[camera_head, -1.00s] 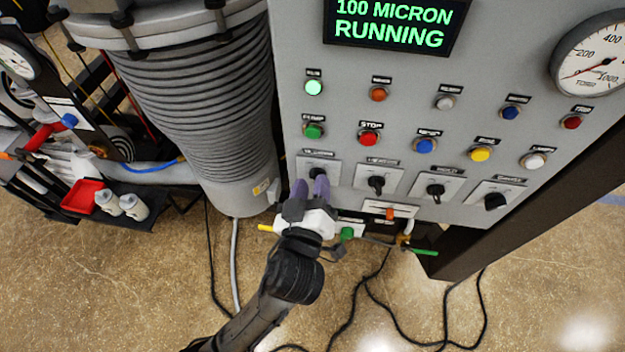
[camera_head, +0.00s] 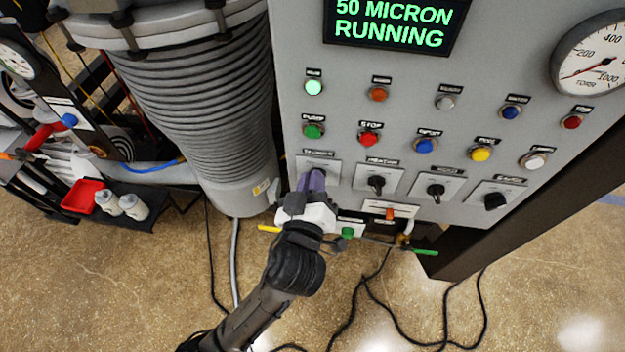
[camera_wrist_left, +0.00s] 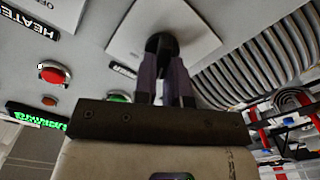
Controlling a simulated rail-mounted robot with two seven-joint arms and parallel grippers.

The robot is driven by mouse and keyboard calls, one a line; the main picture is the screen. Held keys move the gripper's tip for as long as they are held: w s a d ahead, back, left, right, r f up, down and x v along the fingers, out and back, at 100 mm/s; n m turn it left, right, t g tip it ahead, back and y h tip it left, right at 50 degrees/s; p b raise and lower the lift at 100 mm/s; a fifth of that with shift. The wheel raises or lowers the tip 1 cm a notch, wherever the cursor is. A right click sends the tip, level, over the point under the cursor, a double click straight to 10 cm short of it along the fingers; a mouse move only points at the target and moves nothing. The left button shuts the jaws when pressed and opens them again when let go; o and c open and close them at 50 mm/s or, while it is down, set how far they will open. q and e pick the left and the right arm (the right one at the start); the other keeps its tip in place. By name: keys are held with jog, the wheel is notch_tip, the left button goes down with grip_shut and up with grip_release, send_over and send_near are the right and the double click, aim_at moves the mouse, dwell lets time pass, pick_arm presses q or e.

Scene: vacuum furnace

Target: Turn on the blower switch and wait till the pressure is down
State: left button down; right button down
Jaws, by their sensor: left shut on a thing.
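The control panel's display (camera_head: 390,22) reads "50 MICRON RUNNING" in green. A green lamp (camera_head: 314,87) is lit on the panel. Below the lamps and push buttons runs a row of black rotary switches on white plates. My left gripper (camera_head: 312,183) is shut on the leftmost rotary switch, whose knob it mostly hides in the head view. In the left wrist view the round black knob (camera_wrist_left: 161,45) shows between the purple fingers (camera_wrist_left: 163,78). The label above this switch is too blurred to read. My right gripper is not in view.
The other rotary switches (camera_head: 377,183) lie close to the right of the held one. A ribbed grey cylinder (camera_head: 205,100) stands left of the panel. A dial gauge (camera_head: 597,62) is at upper right. Black cables (camera_head: 370,290) lie on the floor. A red tray (camera_head: 82,196) is at far left.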

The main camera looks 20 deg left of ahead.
pick_arm(q)
jog(key=shift+w+d+r+m+p, duration=0.1)
jog(key=shift+d+m+p, duration=0.05)
jog(key=shift+m+p, duration=1.65)
jog(key=shift+s+d+f+m+p, duration=0.1)
jog(key=shift+d+m+p, duration=0.1)
jog(key=shift+m+p, duration=1.55)
jog(key=shift+w+d+r+m+p, duration=0.15)
jog(key=shift+m+p, duration=1.05)
jog(key=shift+m, duration=1.15)
jog(key=c, duration=1.2)
grip_release()
